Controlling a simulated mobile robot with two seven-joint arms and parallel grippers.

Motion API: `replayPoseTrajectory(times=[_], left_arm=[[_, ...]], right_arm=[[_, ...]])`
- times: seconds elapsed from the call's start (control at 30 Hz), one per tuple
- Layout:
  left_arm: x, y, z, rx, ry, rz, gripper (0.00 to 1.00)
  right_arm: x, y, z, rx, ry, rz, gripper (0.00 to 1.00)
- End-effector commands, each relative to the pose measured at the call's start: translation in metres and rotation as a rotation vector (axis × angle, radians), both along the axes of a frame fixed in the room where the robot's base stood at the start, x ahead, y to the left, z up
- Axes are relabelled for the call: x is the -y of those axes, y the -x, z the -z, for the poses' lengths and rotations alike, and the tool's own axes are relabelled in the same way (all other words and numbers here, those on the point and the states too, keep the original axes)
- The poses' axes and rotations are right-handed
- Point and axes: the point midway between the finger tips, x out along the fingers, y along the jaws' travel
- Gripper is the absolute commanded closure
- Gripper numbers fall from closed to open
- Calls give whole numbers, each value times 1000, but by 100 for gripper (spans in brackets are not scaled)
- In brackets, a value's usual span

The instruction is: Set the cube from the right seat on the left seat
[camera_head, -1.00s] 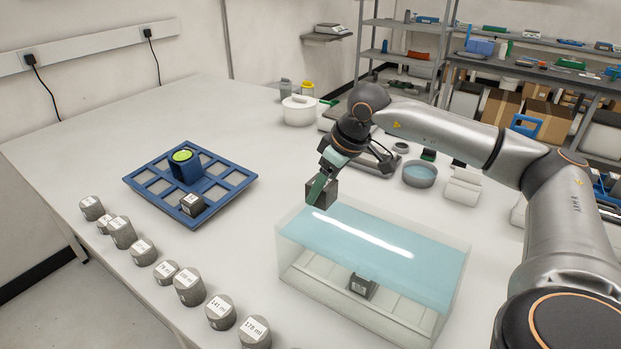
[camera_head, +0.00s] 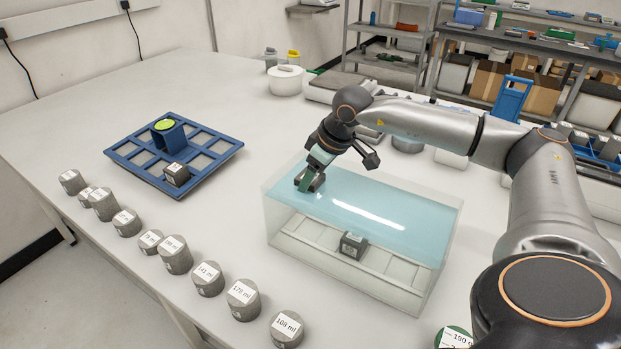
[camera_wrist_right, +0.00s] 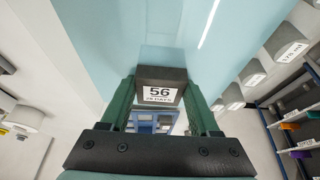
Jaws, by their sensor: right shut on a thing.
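My right gripper (camera_head: 308,182) is shut on a dark grey cube (camera_wrist_right: 160,88), whose white label reads 56 in the right wrist view. Its green fingers grip the cube's two sides. In the head view, the gripper points down over the far left part of a clear water tank (camera_head: 275,225), close to the blue water surface. I cannot tell whether the held cube touches the water. A second labelled dark cube (camera_head: 353,245) sits inside the tank on the pale seats (camera_head: 318,247) at the bottom. My left gripper is not in view.
A blue tray (camera_head: 222,158) with square openings holds a cube (camera_head: 176,174) and a blue holder with a green top (camera_head: 165,125). Several labelled grey cylinders (camera_head: 175,254) line the table's front left edge. A white pot (camera_head: 286,80) stands behind. Bare table lies between tray and tank.

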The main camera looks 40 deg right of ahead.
Motion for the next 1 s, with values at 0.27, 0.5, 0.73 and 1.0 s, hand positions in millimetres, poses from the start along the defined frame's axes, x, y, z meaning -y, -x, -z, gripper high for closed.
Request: replayPoseTrajectory(times=[0.27, 0.5, 0.73, 1.0], left_arm=[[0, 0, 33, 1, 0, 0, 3], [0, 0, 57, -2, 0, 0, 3], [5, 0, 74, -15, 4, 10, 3], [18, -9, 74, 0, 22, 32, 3]], right_arm=[[0, 0, 33, 3, -1, 0, 100], [0, 0, 56, 1, 0, 0, 100], [0, 0, 77, 1, 0, 0, 100], [0, 0, 99, 1, 0, 0, 100]])
